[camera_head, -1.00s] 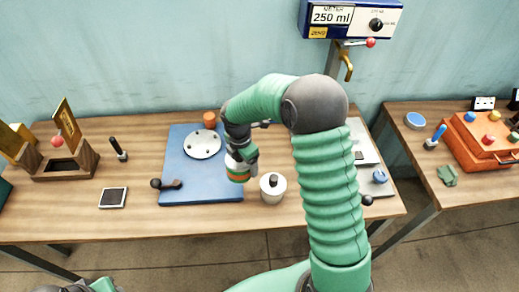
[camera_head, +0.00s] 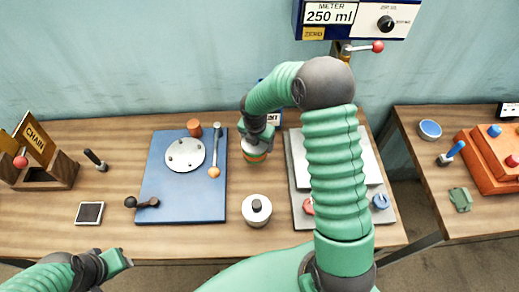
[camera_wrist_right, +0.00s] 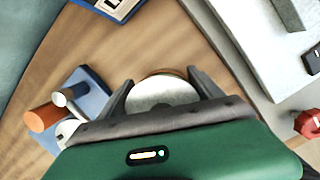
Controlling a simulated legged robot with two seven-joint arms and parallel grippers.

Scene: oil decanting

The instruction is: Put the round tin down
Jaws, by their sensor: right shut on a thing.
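The round tin (camera_head: 257,154), with orange, white and green bands, is held in my right gripper (camera_head: 257,142). It is over the bare wood between the blue board and the pale tray. In the right wrist view the tin's round pale top (camera_wrist_right: 160,93) sits between the two dark fingers of my right gripper (camera_wrist_right: 160,100). The gripper hides part of the tin, and I cannot tell whether its base touches the table. My left gripper (camera_head: 115,262) is at the lower left, away from the tin; its jaw opening is unclear.
A white pot (camera_head: 256,211) with a dark knob stands in front of the tin. The pale tray (camera_head: 296,180) is to the right.

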